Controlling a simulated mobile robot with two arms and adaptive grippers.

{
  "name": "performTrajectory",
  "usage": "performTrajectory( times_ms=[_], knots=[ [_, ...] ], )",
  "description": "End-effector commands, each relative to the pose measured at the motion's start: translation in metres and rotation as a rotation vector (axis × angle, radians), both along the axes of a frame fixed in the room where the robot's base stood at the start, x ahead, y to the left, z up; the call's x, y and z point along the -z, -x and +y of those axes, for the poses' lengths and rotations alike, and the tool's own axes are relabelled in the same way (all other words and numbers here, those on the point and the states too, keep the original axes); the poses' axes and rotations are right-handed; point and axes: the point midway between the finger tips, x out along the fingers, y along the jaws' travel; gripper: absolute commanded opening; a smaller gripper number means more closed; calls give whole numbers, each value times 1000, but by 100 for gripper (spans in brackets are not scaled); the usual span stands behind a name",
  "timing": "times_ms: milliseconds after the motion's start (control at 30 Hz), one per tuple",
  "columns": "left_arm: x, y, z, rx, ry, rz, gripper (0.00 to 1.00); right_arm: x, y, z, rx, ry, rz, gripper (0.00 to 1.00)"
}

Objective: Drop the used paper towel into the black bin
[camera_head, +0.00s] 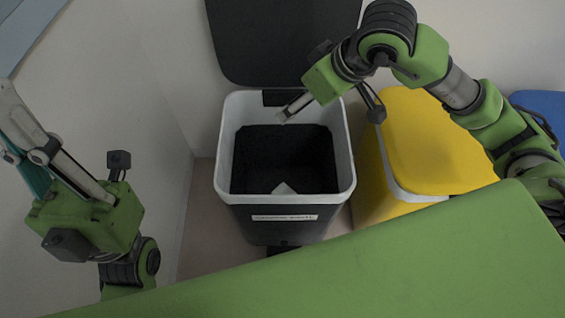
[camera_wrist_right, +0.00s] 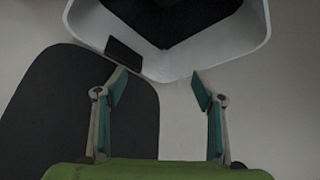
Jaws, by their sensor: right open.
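The black bin (camera_head: 271,226) stands with its lid (camera_head: 283,40) raised at the back, and its white rim surrounds a dark interior. A small whitish piece (camera_head: 284,188), probably the paper towel, lies inside near the front wall. My right gripper (camera_head: 290,108) is above the back part of the bin opening. In the right wrist view its two fingers (camera_wrist_right: 160,88) are spread apart with nothing between them; the bin's white rim (camera_wrist_right: 232,50) shows beyond them. My left gripper (camera_head: 8,108) is at the far left, away from the bin, and its tips are partly out of view.
A yellow bin (camera_head: 430,145) with a closed lid stands right of the black bin. Part of a blue lid (camera_head: 542,110) shows at the right edge. A green padded surface (camera_head: 370,270) crosses the foreground. Walls stand behind and to the left.

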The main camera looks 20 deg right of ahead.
Motion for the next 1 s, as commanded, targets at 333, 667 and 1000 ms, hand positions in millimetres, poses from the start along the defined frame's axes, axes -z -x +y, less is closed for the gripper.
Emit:
performTrajectory(
  times_ms=[333, 667, 1000],
  knots=[
    [0, 0, 0, 0, 0, 1, 0, -45, 21, -12, 0, 0, -2, 63],
    [0, 0, 0, 0, 0, 1, 0, -47, 24, -13, 0, -1, 1, 63],
    [0, -13, -3, -3, -19, 60, 0, -52, 23, -13, 0, -2, 0, 63]
  ],
)
